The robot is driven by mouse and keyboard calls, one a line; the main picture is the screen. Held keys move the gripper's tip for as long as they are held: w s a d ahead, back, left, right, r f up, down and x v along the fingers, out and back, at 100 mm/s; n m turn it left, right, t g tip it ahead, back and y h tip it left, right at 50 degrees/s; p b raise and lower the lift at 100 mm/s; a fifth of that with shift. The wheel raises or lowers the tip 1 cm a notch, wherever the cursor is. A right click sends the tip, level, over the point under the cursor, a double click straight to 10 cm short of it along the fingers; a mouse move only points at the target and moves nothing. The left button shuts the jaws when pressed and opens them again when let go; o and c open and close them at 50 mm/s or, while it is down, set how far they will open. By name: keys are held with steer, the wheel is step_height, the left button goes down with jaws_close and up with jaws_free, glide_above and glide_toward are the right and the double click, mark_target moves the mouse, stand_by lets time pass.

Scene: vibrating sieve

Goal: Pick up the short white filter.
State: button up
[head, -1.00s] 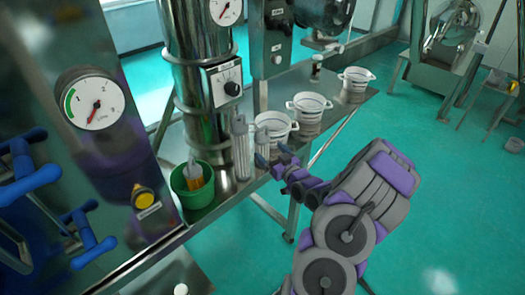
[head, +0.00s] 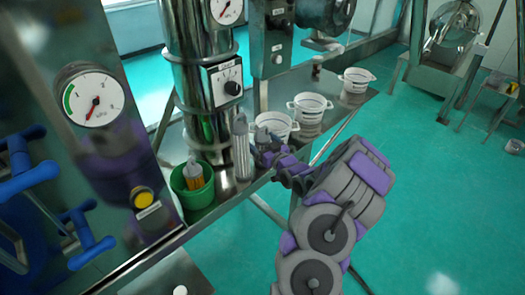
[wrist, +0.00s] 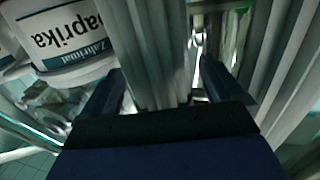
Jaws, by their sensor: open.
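The short white filter (head: 262,136) stands at the front of the steel shelf, beside the taller white filter (head: 241,150). My gripper (head: 267,153) is at the short filter and covers its lower part in the head view. In the wrist view, the ribbed short filter (wrist: 152,50) stands between the two spread fingers of my gripper (wrist: 163,85). Gaps show beside it, so the jaws are open around it. The taller filter (wrist: 285,65) appears just right of the right finger.
A white paprika bucket (wrist: 72,45) is close to the left finger. More white buckets (head: 310,108) stand along the steel shelf (head: 332,112). A green bucket (head: 197,194) with a bottle (head: 193,178) stands left of the filters.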

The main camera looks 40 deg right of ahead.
steer(key=shift+c, duration=0.3)
steer(key=c, duration=1.1)
